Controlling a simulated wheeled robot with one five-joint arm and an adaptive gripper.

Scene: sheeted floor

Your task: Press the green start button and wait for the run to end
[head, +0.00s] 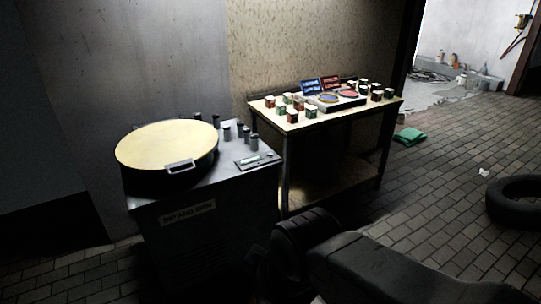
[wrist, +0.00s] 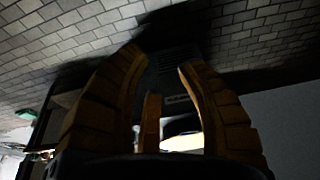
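A dark machine cabinet (head: 205,245) with a label plate on its front stands at the left in the head view. A wide drum with a pale round lid (head: 165,146) sits on its top, with a handle at the rim. My arm shows dark low in the head view.
Several small dark cylinders (head: 243,133) stand on the cabinet top behind the panel. A table (head: 270,118) to the right holds several small blocks and a tray with two discs. A green cloth (head: 409,136) and a tire (head: 517,200) lie on the floor; the tiles between are mostly clear.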

